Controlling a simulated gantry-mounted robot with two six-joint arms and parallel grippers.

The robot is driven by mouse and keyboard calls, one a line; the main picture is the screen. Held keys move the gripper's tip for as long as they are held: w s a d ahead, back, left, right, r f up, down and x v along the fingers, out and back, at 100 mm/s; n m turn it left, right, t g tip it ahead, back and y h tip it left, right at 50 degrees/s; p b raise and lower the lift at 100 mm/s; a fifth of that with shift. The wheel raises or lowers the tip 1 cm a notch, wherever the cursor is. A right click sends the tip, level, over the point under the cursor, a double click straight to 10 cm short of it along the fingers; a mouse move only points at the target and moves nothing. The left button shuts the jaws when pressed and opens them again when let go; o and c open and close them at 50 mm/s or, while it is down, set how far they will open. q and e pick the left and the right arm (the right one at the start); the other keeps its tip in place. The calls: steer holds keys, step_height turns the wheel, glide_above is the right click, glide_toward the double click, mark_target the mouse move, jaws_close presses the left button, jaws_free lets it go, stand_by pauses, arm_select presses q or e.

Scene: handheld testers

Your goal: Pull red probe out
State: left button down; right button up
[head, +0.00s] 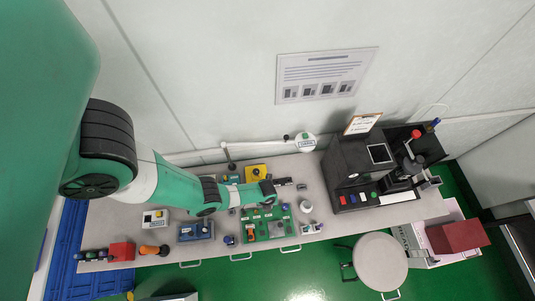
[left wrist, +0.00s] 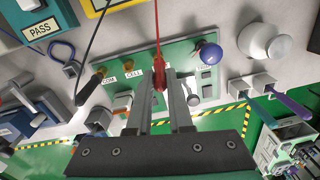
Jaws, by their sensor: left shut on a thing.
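The red probe (left wrist: 157,72) is between the fingertips of my left gripper (left wrist: 160,88) in the left wrist view, with its red cable running up out of the picture. The gripper is shut on it. Behind it is the green tester panel (left wrist: 135,60), with labelled positions and a blue-purple knob (left wrist: 208,52). The fingers hide the probe's lower end, so I cannot tell if it sits in a socket. In the head view the green panel (head: 285,222) lies at the bench front, and my left gripper (head: 268,196) is over its back edge. My right gripper is not seen.
A black probe (left wrist: 90,86) with a dark cable stands left of the red one. A yellow tester (head: 257,172) lies behind the panel, and a blue device (head: 195,232) to its left. A large black machine (head: 350,170) stands to the right on the bench.

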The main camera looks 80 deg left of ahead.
arm_select(q)
steer(key=shift+r+p, duration=1.65)
steer(key=shift+r, duration=0.2)
